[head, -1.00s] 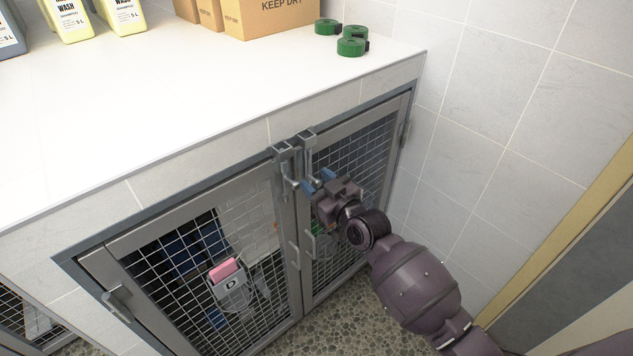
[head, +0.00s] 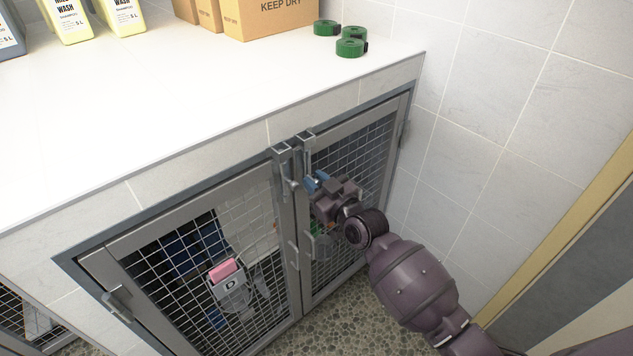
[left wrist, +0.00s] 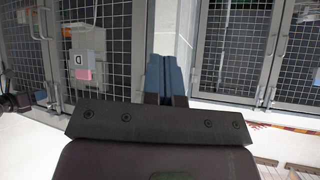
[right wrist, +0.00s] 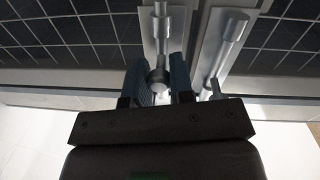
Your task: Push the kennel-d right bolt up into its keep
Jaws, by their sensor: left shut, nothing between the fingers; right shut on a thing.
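The kennel-d right bolt (head: 308,164) is a grey metal rod on the right door's inner stile, below a square keep (head: 305,138) at the frame's top. My right gripper (head: 317,181) has its blue fingers closed around the bolt's round knob. In the right wrist view the knob (right wrist: 159,76) sits between the fingers. How far the rod reaches into the keep is hard to tell. My left gripper (left wrist: 166,75) is shut and empty in the left wrist view, with kennel fronts beyond; it is outside the head view.
The left door's bolt (head: 291,182) stands close beside the right one. The left door carries a "D" holder (head: 234,292) with a pink card (head: 223,271). The counter (head: 200,110) overhangs above, with green rolls (head: 351,48) at the back. A tiled wall (head: 480,130) bounds the right.

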